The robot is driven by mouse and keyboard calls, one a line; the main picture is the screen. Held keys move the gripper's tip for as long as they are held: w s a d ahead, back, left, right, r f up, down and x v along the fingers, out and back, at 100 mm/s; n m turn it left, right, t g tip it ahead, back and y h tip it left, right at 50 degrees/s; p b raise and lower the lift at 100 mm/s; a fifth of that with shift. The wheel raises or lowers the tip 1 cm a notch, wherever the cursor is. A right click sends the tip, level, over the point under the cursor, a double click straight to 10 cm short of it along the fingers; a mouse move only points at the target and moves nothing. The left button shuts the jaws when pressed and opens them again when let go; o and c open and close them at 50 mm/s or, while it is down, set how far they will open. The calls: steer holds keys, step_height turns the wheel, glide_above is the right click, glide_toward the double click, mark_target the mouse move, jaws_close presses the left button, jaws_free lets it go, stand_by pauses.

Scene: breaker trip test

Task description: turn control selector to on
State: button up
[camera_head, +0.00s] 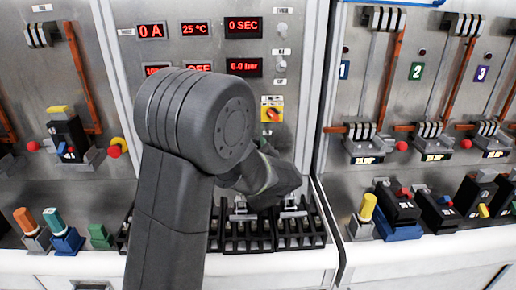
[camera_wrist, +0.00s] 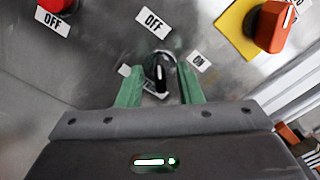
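The control selector (camera_wrist: 160,76) shows in the wrist view as a small black knob with a white pointer mark, on a grey metal panel. An ON label (camera_wrist: 198,62) sits to its upper right and an OFF label (camera_wrist: 152,19) above it. My gripper (camera_wrist: 162,72) has its two green fingers apart, one on each side of the knob. I cannot tell whether either finger touches it. In the head view my dark gripper (camera_head: 274,182) is close to the middle panel, and my arm hides the selector there.
An orange-red rotary handle on a yellow plate (camera_wrist: 272,27) is at upper right in the wrist view; it also shows in the head view (camera_head: 272,109). Black terminal blocks (camera_head: 298,232) stand below my gripper. Red displays (camera_head: 243,27) are above. Breaker panels flank both sides.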

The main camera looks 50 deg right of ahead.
jaws_close()
steer(key=shift+m, duration=0.3)
steer(key=shift+f+m+b, duration=0.15)
steer(key=shift+m+b, duration=0.65)
steer(key=m+b, duration=0.1)
steer(key=m, duration=0.3)
steer(key=shift+m, duration=0.3)
steer(key=m, duration=0.5)
steer(key=m+p, duration=0.1)
steer(key=m, duration=0.4)
steer(key=shift+m, duration=0.4)
